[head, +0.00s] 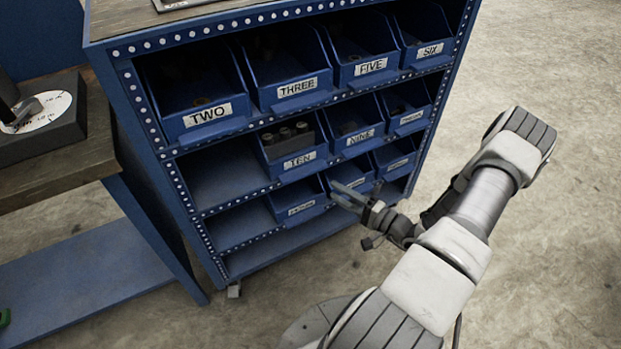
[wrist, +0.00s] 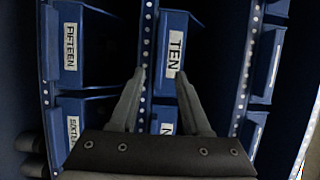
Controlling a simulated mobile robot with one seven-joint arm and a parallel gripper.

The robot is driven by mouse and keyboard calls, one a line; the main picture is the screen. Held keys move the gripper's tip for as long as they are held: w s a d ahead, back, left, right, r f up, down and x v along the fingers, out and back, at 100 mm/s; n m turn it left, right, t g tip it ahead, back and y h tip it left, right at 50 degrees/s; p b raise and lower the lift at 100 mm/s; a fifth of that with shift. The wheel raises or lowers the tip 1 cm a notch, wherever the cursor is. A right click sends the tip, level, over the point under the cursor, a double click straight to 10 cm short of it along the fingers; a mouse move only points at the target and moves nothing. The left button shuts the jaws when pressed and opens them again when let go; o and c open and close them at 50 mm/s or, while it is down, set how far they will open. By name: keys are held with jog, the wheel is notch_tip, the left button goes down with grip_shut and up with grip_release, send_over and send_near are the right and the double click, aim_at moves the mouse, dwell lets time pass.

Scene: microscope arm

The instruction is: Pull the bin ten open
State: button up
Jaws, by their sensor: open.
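The bin ten (head: 292,165) is a blue open-front bin with a white TEN label. It sits in the second row of the blue rack and holds several dark cylinders. In the wrist view, which is turned sideways, its front (wrist: 173,80) is ahead of the fingertips. My gripper (head: 335,191) is open and empty, low and right of bin ten in the head view, in front of the lower bins. In the wrist view the two fingers (wrist: 161,76) stand apart, with the lower part of bin ten's front between and beyond them. No contact is visible.
Bin nine (head: 356,134) is right of bin ten, and an empty bay (head: 215,178) is left of it. The bin labelled fifteen (wrist: 70,45) is one row below. The rack (head: 170,165) has dotted metal shelf edges. A workbench (head: 62,172) stands at left. Floor at right is open.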

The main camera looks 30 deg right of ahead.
aim_at(308, 175)
jog(key=b+x, duration=0.1)
jog(key=x, duration=0.9)
jog(key=shift+b, duration=0.4)
grip_shut()
dwell(0.8)
